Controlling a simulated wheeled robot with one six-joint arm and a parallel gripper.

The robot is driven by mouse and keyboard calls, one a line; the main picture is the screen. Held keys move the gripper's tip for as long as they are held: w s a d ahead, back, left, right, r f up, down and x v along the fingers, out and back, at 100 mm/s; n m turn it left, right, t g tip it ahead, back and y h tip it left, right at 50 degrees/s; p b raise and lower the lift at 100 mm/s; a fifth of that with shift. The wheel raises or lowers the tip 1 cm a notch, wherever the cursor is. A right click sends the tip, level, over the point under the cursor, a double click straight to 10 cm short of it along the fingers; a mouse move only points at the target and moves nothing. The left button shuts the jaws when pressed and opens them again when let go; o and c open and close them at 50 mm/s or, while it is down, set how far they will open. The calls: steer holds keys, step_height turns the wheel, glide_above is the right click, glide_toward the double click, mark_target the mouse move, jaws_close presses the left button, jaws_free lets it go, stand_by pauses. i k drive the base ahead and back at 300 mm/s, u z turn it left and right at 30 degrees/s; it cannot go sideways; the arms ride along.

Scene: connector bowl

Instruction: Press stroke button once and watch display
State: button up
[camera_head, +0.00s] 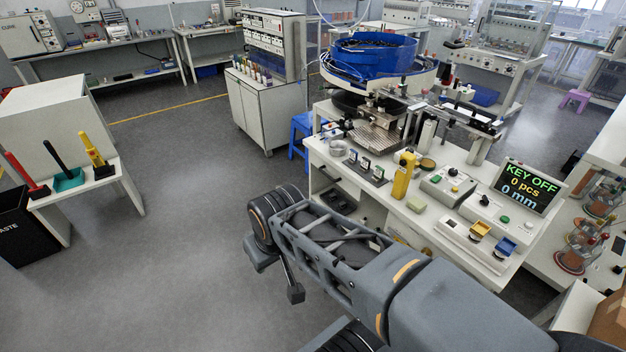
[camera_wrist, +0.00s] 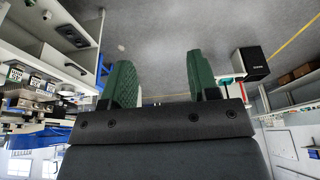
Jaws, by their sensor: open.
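The display (camera_head: 532,187) stands tilted at the right end of the white bench and reads "KEY OFF", "0 pcs" and "0 mm". In front of it a white control box (camera_head: 478,212) carries a black knob (camera_head: 484,200) and a green button (camera_head: 504,219). A second box (camera_head: 447,187) to its left also has a black knob and a green button. I cannot read which button is the stroke button. My gripper (camera_wrist: 158,82) is open and empty in the wrist view, its green fingers wide apart above the grey floor, away from the buttons.
The blue bowl feeder (camera_head: 375,50) stands at the back of the bench. My arm lies before the bench. Open floor (camera_head: 180,200) is at left.

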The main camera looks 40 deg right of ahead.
mark_target(503, 219)
steer(key=z, duration=1.3)
steer(key=k, duration=0.1)
steer(key=z, duration=0.7)
